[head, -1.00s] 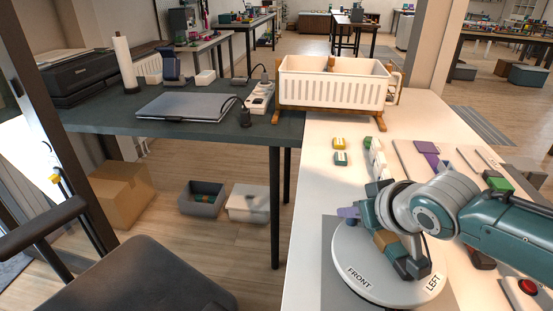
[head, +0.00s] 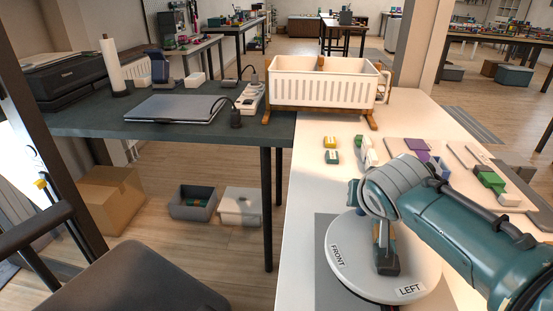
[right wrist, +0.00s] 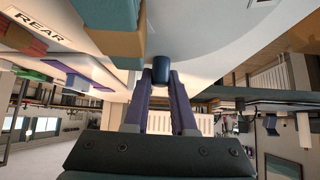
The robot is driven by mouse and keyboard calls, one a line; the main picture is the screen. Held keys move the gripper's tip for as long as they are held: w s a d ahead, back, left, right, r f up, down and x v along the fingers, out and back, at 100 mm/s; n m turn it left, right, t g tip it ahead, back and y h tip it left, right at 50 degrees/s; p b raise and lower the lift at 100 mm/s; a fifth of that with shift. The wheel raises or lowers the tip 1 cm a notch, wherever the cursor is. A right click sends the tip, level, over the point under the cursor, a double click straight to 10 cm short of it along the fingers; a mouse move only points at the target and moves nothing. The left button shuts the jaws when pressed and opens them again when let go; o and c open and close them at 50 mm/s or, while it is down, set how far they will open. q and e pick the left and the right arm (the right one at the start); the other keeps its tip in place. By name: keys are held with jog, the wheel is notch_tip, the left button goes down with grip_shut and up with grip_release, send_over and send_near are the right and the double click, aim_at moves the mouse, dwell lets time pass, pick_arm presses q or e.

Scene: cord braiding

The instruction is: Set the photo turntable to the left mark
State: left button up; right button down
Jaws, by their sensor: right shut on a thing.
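The photo turntable (head: 338,278) is a white disc near the front of the white table. Its FRONT label (head: 337,256) is at the disc's left and its LEFT label (head: 411,289) at the bottom. The REAR label (right wrist: 38,31) shows in the right wrist view. There my right gripper (right wrist: 161,78) has its purple fingers closed on a dark blue knob (right wrist: 160,66) at the disc's edge. In the head view my right arm hides most of this gripper and part of the disc. A teal and tan item (right wrist: 112,38) is close to the knob. My left gripper is out of view.
A grey mat (head: 322,290) lies under the turntable. Small yellow (head: 330,142) and teal (head: 332,157) blocks lie behind it. Further back stands a white slotted bin (head: 320,92) on a wooden stand. A dark table with a laptop (head: 175,107) is at left.

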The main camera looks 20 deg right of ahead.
aim_at(365, 237)
jog(key=shift+s+d+m+g+h+b, duration=0.2)
jog(key=shift+d+m+g+h+b, duration=0.3)
jog(key=shift+m+b, duration=0.3)
jog(key=shift+s+d+m+g+h+b, duration=0.2)
jog(key=shift+d+m+g+h+b, duration=0.3)
jog(key=shift+m, duration=0.4)
jog(key=shift+d, duration=0.15)
jog(key=c, duration=0.7)
grip_release()
jog(key=shift+c, duration=0.2)
jog(key=p+v, duration=0.8)
jog(key=shift+s+r, duration=0.15)
jog(key=shift+r, duration=0.25)
jog(key=shift+s+a+r+p, duration=0.25)
jog(key=shift+s+a+p, duration=0.15)
jog(key=shift+a, duration=0.2)
jog(key=shift+w, duration=0.1)
